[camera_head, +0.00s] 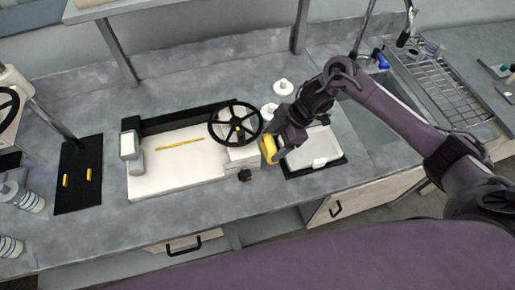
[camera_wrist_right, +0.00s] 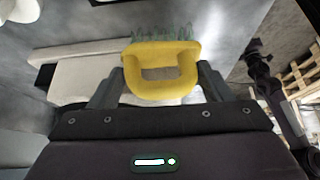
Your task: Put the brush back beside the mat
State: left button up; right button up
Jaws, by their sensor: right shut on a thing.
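A yellow brush (camera_head: 268,149) with green bristles is held in my right gripper (camera_head: 277,147). It hangs just right of the white machine with the black handwheel, above the counter. In the right wrist view the brush (camera_wrist_right: 160,88) has a looped yellow handle between the two fingers, bristles pointing away from the gripper. A black mat (camera_head: 288,173) lies to the right of the brush, with a white tray on it; my right arm hides part of its far side. Another black mat (camera_head: 78,196) lies at the left with two small yellow pieces. My left gripper is not in view.
The white machine (camera_head: 178,170) with its handwheel (camera_head: 236,124) stands close left of the gripper. White round pieces (camera_head: 283,88) sit behind. A sink and wire rack (camera_head: 452,92) are at the right. Bare counter lies between the left mat and the machine.

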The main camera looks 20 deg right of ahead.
jog(key=shift+a, duration=0.3)
jog(key=shift+a+f, duration=0.1)
jog(key=shift+f, duration=0.1)
jog(key=f+b, duration=0.3)
jog(key=shift+d+f, duration=0.2)
jog(key=shift+d, duration=0.2)
jog(key=shift+w, duration=0.1)
jog(key=shift+a, duration=0.15)
jog(key=o, duration=0.7)
jog(key=shift+s, duration=0.2)
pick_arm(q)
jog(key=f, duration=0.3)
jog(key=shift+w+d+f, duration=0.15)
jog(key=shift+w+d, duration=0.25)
pick_arm(e)
jog(key=o, duration=0.3)
jog(key=shift+w, duration=0.1)
